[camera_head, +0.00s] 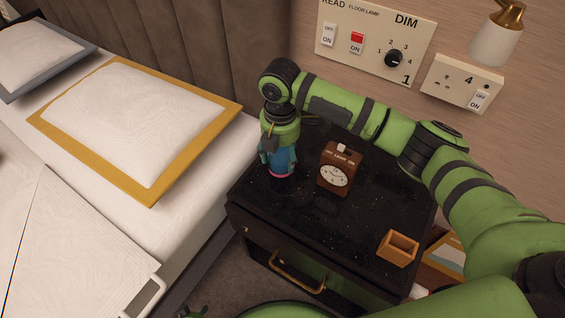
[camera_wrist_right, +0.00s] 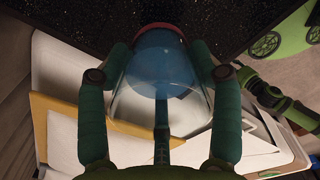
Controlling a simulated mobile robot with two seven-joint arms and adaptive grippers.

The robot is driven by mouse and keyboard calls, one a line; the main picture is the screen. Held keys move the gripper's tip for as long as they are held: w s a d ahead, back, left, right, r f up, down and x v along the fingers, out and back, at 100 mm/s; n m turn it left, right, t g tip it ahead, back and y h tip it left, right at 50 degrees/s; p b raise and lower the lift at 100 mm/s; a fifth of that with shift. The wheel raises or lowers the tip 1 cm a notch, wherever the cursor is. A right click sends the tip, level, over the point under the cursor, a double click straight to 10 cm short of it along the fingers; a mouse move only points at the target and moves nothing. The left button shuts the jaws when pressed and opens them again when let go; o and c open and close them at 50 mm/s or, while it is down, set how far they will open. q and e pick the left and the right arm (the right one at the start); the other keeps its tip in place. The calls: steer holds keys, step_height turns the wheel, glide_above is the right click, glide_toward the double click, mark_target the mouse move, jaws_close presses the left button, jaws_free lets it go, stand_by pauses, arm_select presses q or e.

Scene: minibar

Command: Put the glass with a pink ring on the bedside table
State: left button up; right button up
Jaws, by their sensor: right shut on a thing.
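The glass (camera_head: 280,163) is blue with a pink ring at its lower end. It is upright at the back left of the black speckled bedside table (camera_head: 300,215), with its base at or just above the top; I cannot tell if it touches. My right gripper (camera_head: 279,156) comes from above and is shut around the glass. In the right wrist view the glass (camera_wrist_right: 162,75) sits between both fingers, its reddish ring towards the tabletop (camera_wrist_right: 230,20). A small dark part at the bottom edge of the head view may be my left gripper (camera_head: 193,312); its jaws are unclear.
A brown clock (camera_head: 336,170) stands just right of the glass. A small open wooden box (camera_head: 398,248) is at the table's front right corner. The bed (camera_head: 90,200) is on the left, and the wall with a switch panel (camera_head: 375,42) is behind. The front middle of the tabletop is clear.

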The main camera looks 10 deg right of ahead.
mark_target(281, 164)
step_height(281, 164, down, 3)
steer(key=shift+f, duration=0.3)
arm_select(q)
steer(key=shift+r, duration=0.1)
arm_select(e)
steer(key=shift+f, duration=0.1)
steer(key=o, duration=1.5)
steer(key=shift+c, duration=0.2)
arm_select(q)
steer(key=shift+s, duration=0.1)
steer(key=shift+w+a+t+p, duration=0.25)
steer(key=shift+t+p, duration=0.05)
steer(key=shift+p, duration=0.4)
arm_select(e)
step_height(281, 164, up, 12)
